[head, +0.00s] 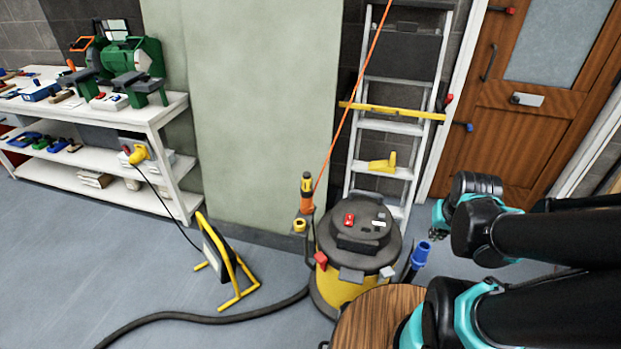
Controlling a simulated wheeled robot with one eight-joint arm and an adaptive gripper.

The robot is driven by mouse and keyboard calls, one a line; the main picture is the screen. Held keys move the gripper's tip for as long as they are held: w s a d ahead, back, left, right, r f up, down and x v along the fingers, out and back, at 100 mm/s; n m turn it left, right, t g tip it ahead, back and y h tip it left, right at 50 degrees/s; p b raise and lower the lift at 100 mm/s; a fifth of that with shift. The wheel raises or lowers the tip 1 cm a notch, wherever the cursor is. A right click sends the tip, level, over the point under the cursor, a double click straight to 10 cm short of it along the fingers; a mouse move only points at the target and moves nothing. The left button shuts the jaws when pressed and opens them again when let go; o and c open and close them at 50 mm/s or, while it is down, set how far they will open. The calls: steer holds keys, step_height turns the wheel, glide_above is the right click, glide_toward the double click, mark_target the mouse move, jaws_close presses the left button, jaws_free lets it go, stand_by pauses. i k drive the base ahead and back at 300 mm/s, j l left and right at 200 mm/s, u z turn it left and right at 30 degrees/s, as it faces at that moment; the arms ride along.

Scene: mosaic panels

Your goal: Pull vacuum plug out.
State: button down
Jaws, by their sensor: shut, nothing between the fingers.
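The vacuum (328,283) is a yellow canister with a dark grey lid, standing on the floor at centre right. An upright orange piece with a yellow-and-black top (307,192) stands at its left side, where an orange cord (352,110) comes down from above. I cannot tell whether this is the vacuum's plug in a socket. A yellow plug (139,154) with a black cable sits at a box on the left shelf. My gripper (437,235) is small in view, right of the vacuum, apart from both plug-like pieces, shut and empty.
A round wooden top (372,322) is in front. The left floor is mostly clear.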

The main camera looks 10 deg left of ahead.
mark_target(305, 179)
steer(key=k+j, duration=0.1)
steer(key=j, duration=0.2)
steer(key=k+j+u, duration=0.1)
steer(key=j, duration=0.25)
steer(key=k+j, duration=0.1)
steer(key=j, duration=0.2)
steer(key=i+j, duration=0.15)
steer(key=j, duration=0.2)
steer(key=i+j+u, duration=0.15)
steer(key=j, duration=0.2)
steer(key=i+j, duration=0.2)
steer(key=j, duration=0.15)
steer(key=k+u, duration=0.05)
